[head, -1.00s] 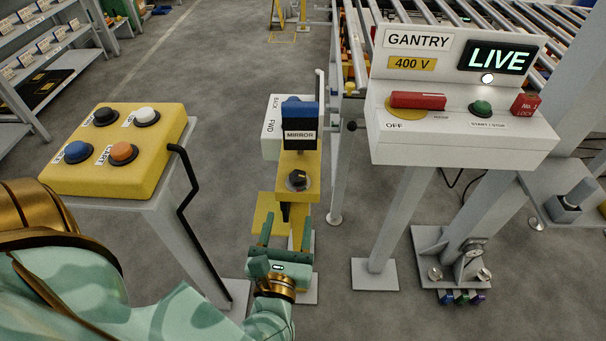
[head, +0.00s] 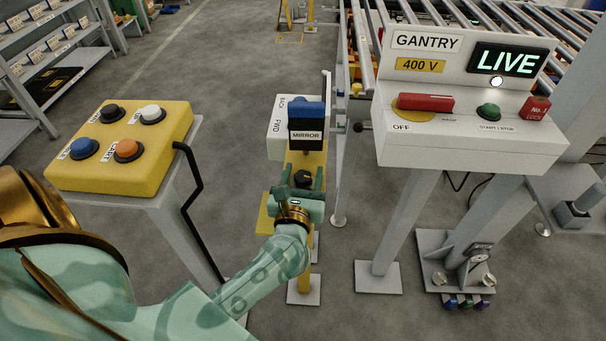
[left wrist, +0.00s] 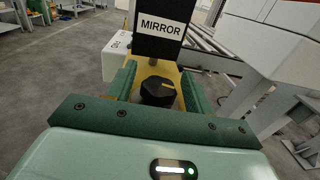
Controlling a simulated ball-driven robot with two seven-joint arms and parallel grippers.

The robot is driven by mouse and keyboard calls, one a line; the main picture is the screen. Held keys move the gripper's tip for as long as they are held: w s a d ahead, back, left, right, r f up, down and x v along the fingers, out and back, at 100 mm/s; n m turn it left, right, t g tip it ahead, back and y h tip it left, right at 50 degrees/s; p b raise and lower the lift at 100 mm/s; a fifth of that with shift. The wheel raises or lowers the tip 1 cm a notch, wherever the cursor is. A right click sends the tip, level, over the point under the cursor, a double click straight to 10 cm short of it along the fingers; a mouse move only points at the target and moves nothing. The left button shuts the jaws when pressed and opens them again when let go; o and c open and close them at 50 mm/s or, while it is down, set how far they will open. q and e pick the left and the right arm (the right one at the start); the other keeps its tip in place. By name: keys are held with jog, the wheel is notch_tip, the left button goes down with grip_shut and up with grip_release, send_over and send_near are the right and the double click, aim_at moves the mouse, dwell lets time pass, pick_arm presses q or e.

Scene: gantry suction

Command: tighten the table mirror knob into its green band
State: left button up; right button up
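The mirror knob (head: 303,177) is black and round, on the yellow bracket under the black MIRROR plate (head: 306,135). In the left wrist view the knob (left wrist: 157,91) stands between my two green fingers, with a pale pointer line on top. My left gripper (head: 302,173) is open, its fingers one on each side of the knob. A gap shows at the left finger; at the right finger I cannot tell whether it touches. No green band can be made out around the knob. My right gripper is not in view.
A yellow button box (head: 122,150) on a stand is at left, with a black bent rod at its right side. The white GANTRY panel (head: 470,140), reading LIVE, stands close on the right. A thin post with a black ball lever (head: 358,127) is just right of the mirror.

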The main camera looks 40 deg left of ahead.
pick_arm(q)
jog(key=c, duration=0.7)
jog(key=shift+r+m+t+h+p, duration=0.15)
jog(key=shift+m+t+h+p, duration=0.35)
jog(key=shift+h, duration=0.4)
jog(key=shift+a+m+h, duration=0.1)
jog(key=shift+m+h, duration=0.6)
jog(key=shift+h, duration=0.2)
jog(key=m+h, duration=0.1)
jog(key=m+t+h, duration=0.1)
jog(key=shift+f+h, duration=0.25)
jog(key=shift+h, duration=0.15)
jog(key=shift+m+h+b, duration=0.5)
jog(key=shift+h, duration=0.2)
jog(key=o, duration=0.9)
jog(key=shift+r, duration=0.1)
jog(key=shift+o, duration=0.2)
jog(key=shift+s, duration=0.1)
